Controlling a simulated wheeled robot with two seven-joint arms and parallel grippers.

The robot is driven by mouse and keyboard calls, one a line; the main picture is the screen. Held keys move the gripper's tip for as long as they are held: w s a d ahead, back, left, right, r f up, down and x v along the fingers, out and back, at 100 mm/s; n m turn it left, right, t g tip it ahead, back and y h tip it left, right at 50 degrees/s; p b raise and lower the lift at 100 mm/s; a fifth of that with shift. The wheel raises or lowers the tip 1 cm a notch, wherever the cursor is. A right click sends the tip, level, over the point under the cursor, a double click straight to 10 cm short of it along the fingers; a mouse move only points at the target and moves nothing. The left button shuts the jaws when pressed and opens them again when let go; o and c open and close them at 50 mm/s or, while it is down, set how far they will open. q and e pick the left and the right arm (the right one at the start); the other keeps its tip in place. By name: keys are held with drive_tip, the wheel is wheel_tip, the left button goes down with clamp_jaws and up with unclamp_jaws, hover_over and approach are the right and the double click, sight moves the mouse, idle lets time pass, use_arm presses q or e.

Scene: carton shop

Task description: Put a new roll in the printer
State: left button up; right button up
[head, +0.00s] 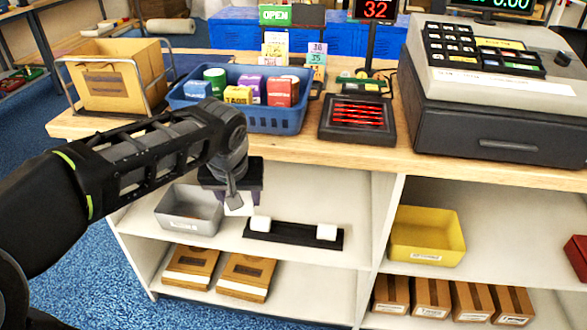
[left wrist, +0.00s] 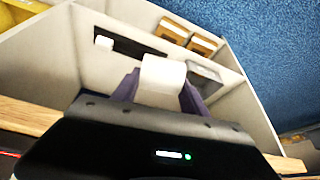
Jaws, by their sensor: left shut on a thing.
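My left gripper (head: 238,200) hangs in front of the shelf opening below the counter. In the left wrist view its purple fingers are shut on a white paper roll (left wrist: 162,75), held apart from the shelf. In the head view the gripper mostly hides this roll. A black holder (head: 292,235) on the upper shelf carries a white roll at its left end (head: 260,223) and another at its right end (head: 326,232). The right one also shows in the left wrist view (left wrist: 103,43). I cannot clearly make out a printer; a grey cash register (head: 500,65) stands on the counter. My right gripper is out of view.
A grey bin (head: 188,222) stands left of the holder, a yellow bin (head: 427,250) right of the divider. The counter (head: 400,165) carries a blue basket (head: 270,122), a black tray of red pens (head: 357,132) and a wire rack with a carton (head: 110,85). Boxes fill the lower shelf.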

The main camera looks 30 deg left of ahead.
use_arm(q)
drive_tip(key=w+a+r+p, duration=0.1)
drive_tip(key=w+r+p, duration=0.2)
drive_tip(key=r+p, duration=0.2)
drive_tip(key=w+a+r+n+p, duration=0.1)
drive_tip(key=w+a+r+p, duration=0.1)
drive_tip(key=r+p, duration=0.4)
drive_tip(key=w+a+r+n+p, duration=0.1)
drive_tip(key=w+r+p, duration=0.3)
drive_tip(key=r, duration=0.7)
drive_tip(key=shift+a+r+g+p, duration=0.3)
drive_tip(key=shift+a+p, duration=0.35)
drive_tip(key=shift+p, duration=0.1)
